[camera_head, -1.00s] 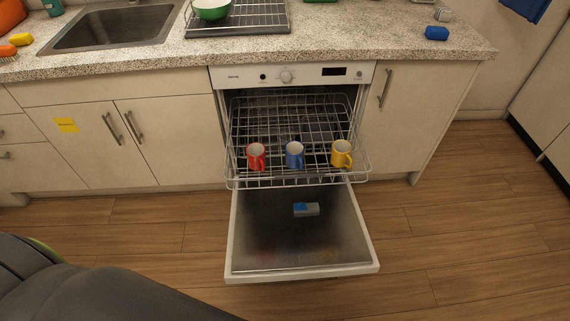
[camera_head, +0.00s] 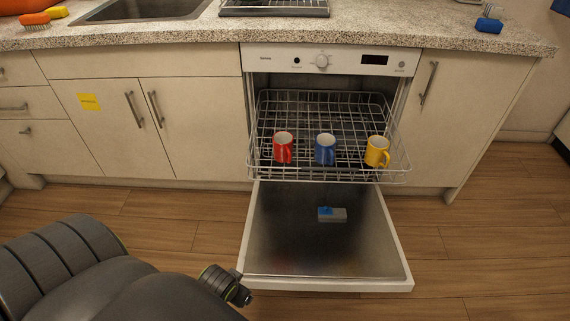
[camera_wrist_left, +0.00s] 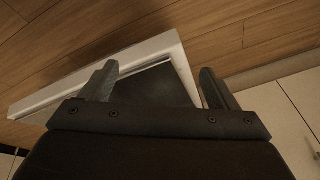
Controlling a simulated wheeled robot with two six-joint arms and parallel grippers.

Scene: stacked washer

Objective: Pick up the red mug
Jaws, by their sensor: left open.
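The red mug (camera_head: 283,148) stands upright at the left of a row of mugs on the pulled-out upper dishwasher rack (camera_head: 262,172). A blue mug (camera_head: 325,149) and a yellow mug (camera_head: 376,151) stand to its right. My left arm comes in at the lower left of the head view, below and left of the rack. In the left wrist view my left gripper (camera_wrist_left: 158,85) is open and empty, with the dishwasher door's corner beyond its fingers. The mugs do not show in that view. My right gripper is not in view.
The dishwasher door (camera_head: 330,284) is folded down, with a small blue and grey block (camera_head: 332,214) on it. The counter (camera_head: 400,32) runs above, with a sink (camera_head: 146,8) at left. Open wood floor (camera_head: 470,245) lies right of the door.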

